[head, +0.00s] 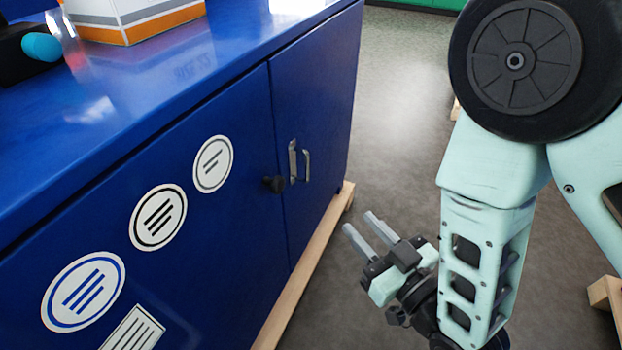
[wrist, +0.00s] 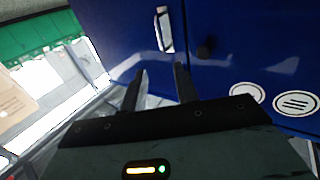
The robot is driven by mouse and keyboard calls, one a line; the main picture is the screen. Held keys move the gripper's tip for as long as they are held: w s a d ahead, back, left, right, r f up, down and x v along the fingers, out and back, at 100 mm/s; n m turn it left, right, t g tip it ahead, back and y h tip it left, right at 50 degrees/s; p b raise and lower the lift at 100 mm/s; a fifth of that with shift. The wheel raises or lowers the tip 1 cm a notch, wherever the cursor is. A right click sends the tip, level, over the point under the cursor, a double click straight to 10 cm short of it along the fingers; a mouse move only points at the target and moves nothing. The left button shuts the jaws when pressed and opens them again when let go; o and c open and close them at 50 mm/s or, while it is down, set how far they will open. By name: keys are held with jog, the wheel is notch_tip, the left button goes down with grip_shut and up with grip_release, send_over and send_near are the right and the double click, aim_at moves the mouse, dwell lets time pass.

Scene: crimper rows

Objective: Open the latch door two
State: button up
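A blue cabinet (head: 225,95) stands at the left in the head view, its two doors closed. The right-hand door (head: 318,100) carries a silver upright handle (head: 305,163). The handle also shows in the wrist view (wrist: 164,29). A black knob (head: 273,184) sits on the left-hand door beside the seam; it also shows in the wrist view (wrist: 206,48). My gripper (head: 360,226) is in front of the cabinet, to the right of and below the handle, apart from it. Its two fingers are spread with nothing between them, as the wrist view (wrist: 160,75) also shows.
Round striped stickers (head: 158,217) mark the left-hand door. An orange and white box (head: 135,18) and a dark object with a teal end (head: 40,46) are on the cabinet top. A wooden base strip (head: 305,262) runs along the bottom. Grey floor (head: 400,80) is clear beyond.

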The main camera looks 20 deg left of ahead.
aim_at(308, 167)
jog(key=b+x, duration=0.1)
jog(key=b, duration=0.3)
jog(key=b+x, duration=0.1)
jog(key=b, duration=0.4)
jog(key=shift+w+a+f, duration=0.2)
jog(key=shift+w+f, duration=0.05)
jog(key=x, duration=0.4)
jog(key=b+x, duration=0.1)
jog(key=x, duration=0.4)
jog(key=b+x, duration=0.1)
jog(key=x, duration=0.4)
jog(key=shift+w+a+r, duration=0.2)
jog(key=shift+r, duration=0.15)
grip_shut()
